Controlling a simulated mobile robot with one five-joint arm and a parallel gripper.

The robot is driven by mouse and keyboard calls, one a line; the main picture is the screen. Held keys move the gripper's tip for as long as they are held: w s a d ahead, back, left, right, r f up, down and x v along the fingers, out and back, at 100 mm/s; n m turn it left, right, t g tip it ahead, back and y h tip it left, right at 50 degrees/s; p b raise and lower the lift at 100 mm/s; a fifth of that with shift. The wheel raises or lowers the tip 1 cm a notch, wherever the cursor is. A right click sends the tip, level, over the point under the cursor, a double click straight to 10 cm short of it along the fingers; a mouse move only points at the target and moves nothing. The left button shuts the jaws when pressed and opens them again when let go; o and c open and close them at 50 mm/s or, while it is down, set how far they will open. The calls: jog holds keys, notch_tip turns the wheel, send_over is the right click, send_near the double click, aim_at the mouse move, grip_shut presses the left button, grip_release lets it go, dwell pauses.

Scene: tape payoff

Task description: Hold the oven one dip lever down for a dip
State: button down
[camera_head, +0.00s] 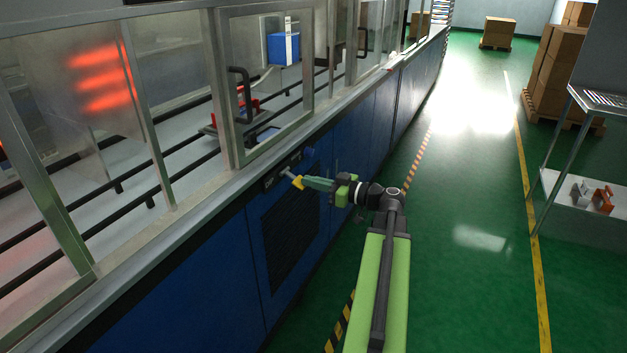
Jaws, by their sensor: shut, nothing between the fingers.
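A small lever with a pale stem and a yellow end (296,182) sticks out from a dark control strip (270,181) on the blue side of the oven line. It looks like the dip lever. My gripper (307,183) points left, its green fingers closed together with nothing between them. Its tip is right at the lever's yellow end. I cannot tell whether it presses on the lever or only overlaps it in the picture. No label for oven one can be read.
Above is a framed glass door with a black handle (240,88); red heaters (104,78) glow at left. A metal rack (567,183) and boxes (557,65) stand at right. The green aisle floor between is clear.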

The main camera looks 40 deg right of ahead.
jog(key=shift+d+f, duration=0.15)
jog(key=shift+f, duration=0.2)
notch_tip(320, 180, up, 5)
jog(key=s+p, duration=0.1)
jog(key=p, duration=0.4)
jog(key=s+d+f+b, duration=0.2)
jog(key=s+d, duration=0.1)
jog(key=s, duration=0.7)
jog(key=shift+d+f, duration=0.2)
